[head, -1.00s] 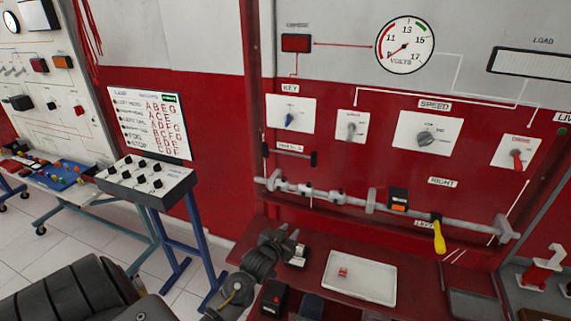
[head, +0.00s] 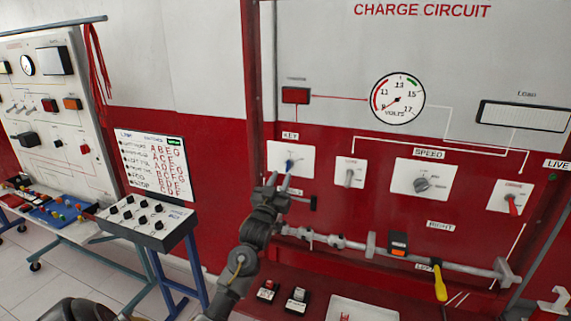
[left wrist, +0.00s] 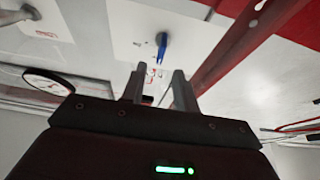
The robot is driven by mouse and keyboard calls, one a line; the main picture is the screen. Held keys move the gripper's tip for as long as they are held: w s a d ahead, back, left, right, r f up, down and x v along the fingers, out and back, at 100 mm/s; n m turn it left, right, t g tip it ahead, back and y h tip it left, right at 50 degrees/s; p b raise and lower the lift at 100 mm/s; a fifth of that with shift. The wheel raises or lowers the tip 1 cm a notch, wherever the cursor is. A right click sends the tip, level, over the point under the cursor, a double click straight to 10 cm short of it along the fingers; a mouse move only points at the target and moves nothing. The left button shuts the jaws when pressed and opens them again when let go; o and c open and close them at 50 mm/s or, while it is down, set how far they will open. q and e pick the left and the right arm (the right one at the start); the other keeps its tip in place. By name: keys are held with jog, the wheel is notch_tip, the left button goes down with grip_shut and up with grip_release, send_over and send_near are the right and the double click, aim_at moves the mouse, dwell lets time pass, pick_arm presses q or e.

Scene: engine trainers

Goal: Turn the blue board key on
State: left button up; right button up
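The blue key (head: 290,164) sits on a white plate (head: 302,158) under the KEY label on the red and white charge circuit board. It also shows in the left wrist view (left wrist: 162,42), beyond the fingertips. My left gripper (head: 278,180) is raised in front of the board, just below and left of the key. Its two fingers (left wrist: 156,80) are apart with nothing between them, and the key appears clear of them. My right gripper does not show in either view.
To the right on the board are a grey switch (head: 349,177), the SPEED knob (head: 422,185) and a red switch (head: 513,203). A grey rail (head: 340,242) with a yellow handle (head: 440,283) runs below. A white tray (head: 375,312) lies on the red shelf. A control box (head: 148,218) stands left.

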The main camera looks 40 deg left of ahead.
aim_at(286, 166)
pick_arm(q)
jog(key=p+x, duration=0.1)
jog(key=x, duration=0.4)
jog(key=shift+w+a+p, duration=0.1)
jog(key=shift+w+p, duration=0.1)
jog(key=shift+p, duration=0.1)
grip_shut()
